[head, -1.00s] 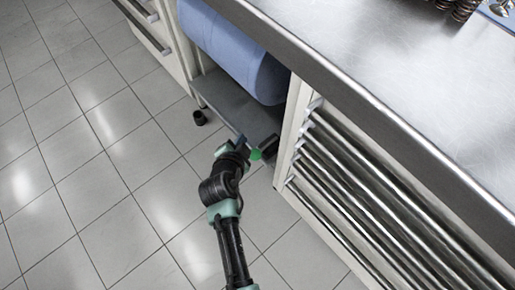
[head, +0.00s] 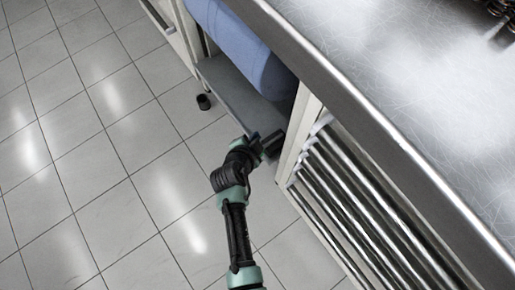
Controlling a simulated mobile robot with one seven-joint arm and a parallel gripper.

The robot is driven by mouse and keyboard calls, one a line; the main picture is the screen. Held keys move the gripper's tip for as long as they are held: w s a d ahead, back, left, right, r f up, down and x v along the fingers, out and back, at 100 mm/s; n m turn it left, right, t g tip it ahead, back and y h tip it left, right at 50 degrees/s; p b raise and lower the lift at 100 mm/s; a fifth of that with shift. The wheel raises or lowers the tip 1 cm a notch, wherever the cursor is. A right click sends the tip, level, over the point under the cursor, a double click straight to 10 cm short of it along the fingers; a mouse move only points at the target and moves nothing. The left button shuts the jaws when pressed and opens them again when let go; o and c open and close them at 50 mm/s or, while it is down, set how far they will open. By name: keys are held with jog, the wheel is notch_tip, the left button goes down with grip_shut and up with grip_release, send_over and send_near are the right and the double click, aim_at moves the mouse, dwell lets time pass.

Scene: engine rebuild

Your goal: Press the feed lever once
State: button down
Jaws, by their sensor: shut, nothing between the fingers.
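A large blue roll (head: 240,52) sits in an open bay under the steel counter, above a grey shelf plate (head: 232,88). My gripper (head: 268,146) is at the front edge of this plate, at its lower right end. It is small and dark here, and the wrist partly hides it. A dark, rounded piece shows at its tip. I cannot tell whether it is the feed lever or part of my gripper, nor whether they touch. No lever can be made out clearly.
The steel counter (head: 390,90) overhangs on the right. A cabinet with long metal bars (head: 350,200) stands right of my gripper. A small black cup-like piece (head: 203,102) is on the tiled floor, under the plate. The floor (head: 90,180) to the left is clear.

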jog(key=b, duration=0.7)
send_near(268, 144)
jog(key=w, duration=0.1)
jog(key=w+a+f, duration=0.2)
jog(key=shift+w+f, duration=0.15)
jog(key=shift+w, duration=0.15)
jog(key=shift+f, duration=0.1)
dwell(1.0)
jog(key=shift+f+b, duration=0.4)
jog(key=shift+b, duration=0.2)
jog(key=shift+s+f+b, duration=0.15)
jog(key=shift+f+b, duration=1.45)
dwell(1.7)
jog(key=shift+r, duration=0.2)
jog(key=shift+r+p, duration=1.6)
jog(key=shift+r, duration=0.25)
